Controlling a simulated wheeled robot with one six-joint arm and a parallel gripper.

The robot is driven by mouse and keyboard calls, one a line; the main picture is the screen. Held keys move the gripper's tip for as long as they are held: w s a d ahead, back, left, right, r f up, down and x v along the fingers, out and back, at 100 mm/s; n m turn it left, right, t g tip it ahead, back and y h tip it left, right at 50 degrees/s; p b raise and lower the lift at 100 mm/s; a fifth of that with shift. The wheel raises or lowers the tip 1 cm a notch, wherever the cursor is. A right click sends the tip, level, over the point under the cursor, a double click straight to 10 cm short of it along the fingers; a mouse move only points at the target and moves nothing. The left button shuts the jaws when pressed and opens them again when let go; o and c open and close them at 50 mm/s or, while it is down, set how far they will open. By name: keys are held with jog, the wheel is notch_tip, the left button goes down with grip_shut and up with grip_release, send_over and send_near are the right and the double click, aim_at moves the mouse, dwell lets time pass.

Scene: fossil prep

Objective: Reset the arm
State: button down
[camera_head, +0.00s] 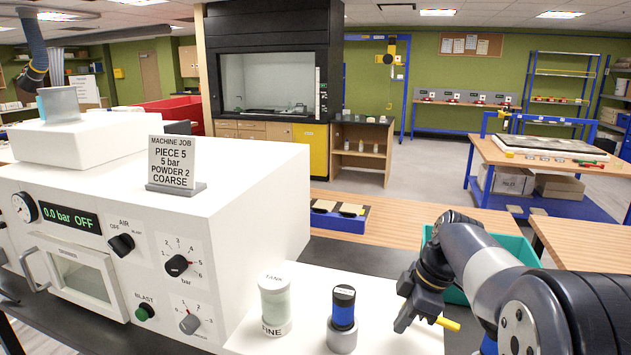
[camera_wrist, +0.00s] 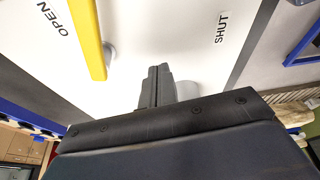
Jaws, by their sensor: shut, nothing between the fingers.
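My gripper (camera_head: 403,318) is at the right of the head view, low over the right end of a white surface. Its fingers are shut and empty, and they show pressed together in the wrist view (camera_wrist: 157,85). A yellow bar (camera_head: 449,324) sticks out just right of my gripper in the head view. In the wrist view the yellow bar (camera_wrist: 88,40) lies left of the fingers, apart from them in the picture, between the printed words OPEN and SHUT. A pale round part behind the fingers is mostly hidden.
A white jar marked FINE (camera_head: 274,305) and a black-and-blue cylinder on a grey base (camera_head: 343,318) stand left of my gripper. The white machine (camera_head: 210,215) with dials fills the left; its display reads 0.0 bar OFF. A teal bin (camera_head: 516,250) sits behind my arm.

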jog(key=shift+w+a+m, duration=0.2)
jog(key=shift+a+m, duration=0.35)
jog(key=shift+m, duration=0.25)
jog(key=a, duration=0.1)
jog(key=w+a+b, duration=0.1)
jog(key=a, duration=0.1)
jog(key=shift+a+f, duration=0.15)
jog(key=shift+f, duration=0.05)
jog(key=shift+w+r, duration=0.15)
jog(key=shift+r, duration=0.6)
jog(key=v, duration=0.9)
jog(key=shift+s+b, duration=0.3)
jog(key=shift+f, duration=0.1)
